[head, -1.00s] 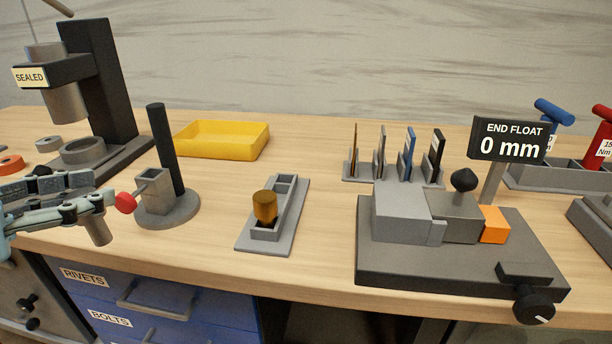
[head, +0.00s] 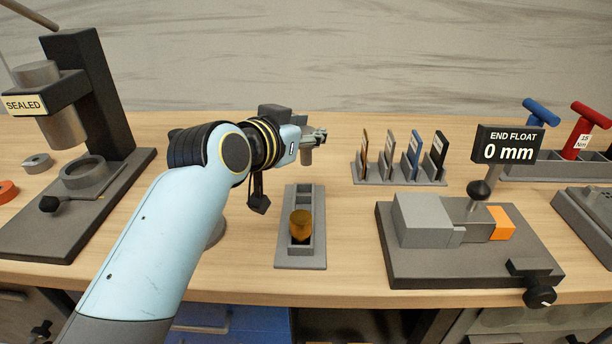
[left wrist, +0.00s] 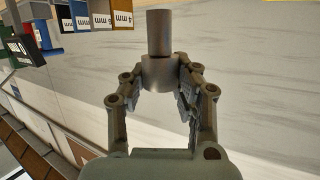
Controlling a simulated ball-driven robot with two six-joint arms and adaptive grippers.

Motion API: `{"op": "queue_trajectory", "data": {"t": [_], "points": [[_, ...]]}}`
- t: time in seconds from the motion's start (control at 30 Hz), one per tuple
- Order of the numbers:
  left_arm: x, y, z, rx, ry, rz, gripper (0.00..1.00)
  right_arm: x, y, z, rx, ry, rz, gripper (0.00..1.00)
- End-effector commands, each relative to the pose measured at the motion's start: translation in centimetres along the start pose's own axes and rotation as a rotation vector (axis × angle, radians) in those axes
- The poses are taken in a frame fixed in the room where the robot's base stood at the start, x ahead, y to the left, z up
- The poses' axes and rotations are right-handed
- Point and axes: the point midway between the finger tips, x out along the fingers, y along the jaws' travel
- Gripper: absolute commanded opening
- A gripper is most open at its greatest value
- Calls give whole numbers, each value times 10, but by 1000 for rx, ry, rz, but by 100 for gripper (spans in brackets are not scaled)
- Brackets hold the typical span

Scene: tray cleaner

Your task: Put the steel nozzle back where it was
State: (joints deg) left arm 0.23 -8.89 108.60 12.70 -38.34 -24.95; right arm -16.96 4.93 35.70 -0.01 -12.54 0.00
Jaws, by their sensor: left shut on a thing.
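The steel nozzle (head: 307,154) is a small grey cylinder in the jaws of my left gripper (head: 312,138), held in the air behind the grey rack. In the left wrist view the fingers close on the wider part of the nozzle (left wrist: 160,40), and its narrower part sticks out. The grey rack (head: 287,263) stands on the bench in front of the gripper. A brass nozzle (head: 301,226) sits in its front part; the compartments behind look empty. My right gripper is not in view.
Upright labelled plates in a stand (head: 372,182) are just right of the gripper. A grey fixture (head: 400,270) with an END FLOAT sign (head: 508,143) stands at right. A dark press (head: 100,100) is at left. My left arm hides part of the bench.

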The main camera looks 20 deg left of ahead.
Motion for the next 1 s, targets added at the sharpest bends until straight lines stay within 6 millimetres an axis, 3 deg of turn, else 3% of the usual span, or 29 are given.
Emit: {"op": "queue_trajectory", "data": {"t": [0.1, 0.5, 0.87, 0.9, 1.0], "points": [[7, 1, 25, 0, -3, 0, 0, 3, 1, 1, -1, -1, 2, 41], [21, 3, 69, 0, -1, 0, 0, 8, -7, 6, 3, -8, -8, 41], [23, 3, 74, 0, 1, 0, 0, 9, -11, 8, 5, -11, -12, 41], [23, 3, 75, 0, 1, 0, 27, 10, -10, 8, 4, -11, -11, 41], [22, 3, 74, 0, 1, 0, 40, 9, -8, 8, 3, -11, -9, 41]]}}
